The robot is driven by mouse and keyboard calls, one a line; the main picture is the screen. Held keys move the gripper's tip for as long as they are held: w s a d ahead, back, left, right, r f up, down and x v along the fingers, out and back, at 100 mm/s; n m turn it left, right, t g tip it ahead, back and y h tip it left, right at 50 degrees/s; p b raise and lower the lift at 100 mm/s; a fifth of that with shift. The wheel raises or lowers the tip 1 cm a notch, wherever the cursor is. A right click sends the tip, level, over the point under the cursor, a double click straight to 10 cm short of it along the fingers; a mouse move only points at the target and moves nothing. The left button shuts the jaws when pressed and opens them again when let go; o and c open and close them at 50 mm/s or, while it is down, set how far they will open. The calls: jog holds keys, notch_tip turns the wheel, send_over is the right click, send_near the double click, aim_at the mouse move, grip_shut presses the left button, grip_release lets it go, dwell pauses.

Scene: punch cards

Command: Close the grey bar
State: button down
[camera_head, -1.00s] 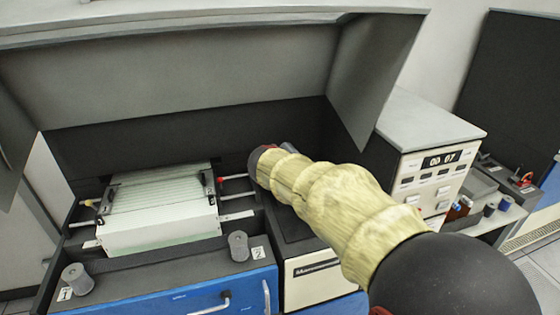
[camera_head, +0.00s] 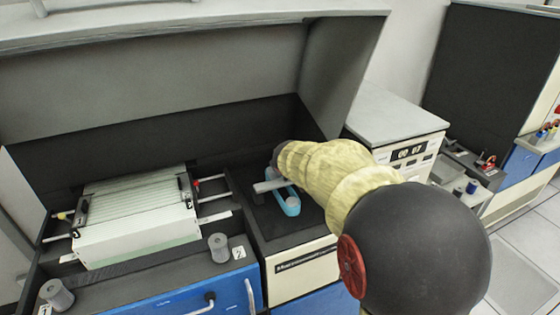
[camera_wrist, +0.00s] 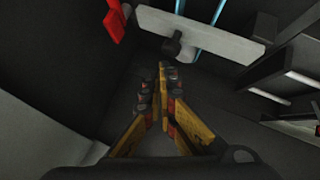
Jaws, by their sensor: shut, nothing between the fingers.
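The grey bar (camera_head: 270,186) shows in the head view as a short pale bar beside a light blue part (camera_head: 291,206), over the dark top of the cabinet. In the wrist view a pale grey bar (camera_wrist: 225,37) with a black knob (camera_wrist: 172,46) crosses the top, with blue strips behind it. My gripper (camera_wrist: 163,68) is shut and empty, its fingertips just below the knob in the picture. I cannot tell whether they touch it. In the head view the gripper is hidden behind my arm.
A white card stack (camera_head: 140,225) between rails stands left of the bar. Grey cylinders (camera_head: 219,248) stand in front. A dark hood (camera_head: 160,75) overhangs behind. A red piece (camera_wrist: 115,22) is left of the bar in the wrist view. A counter box (camera_head: 405,145) stands right.

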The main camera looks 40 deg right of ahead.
jog(key=shift+s+d+f+b, duration=0.15)
jog(key=shift+d+f+b, duration=0.25)
jog(key=shift+d+f, duration=0.25)
jog(key=shift+f, duration=0.1)
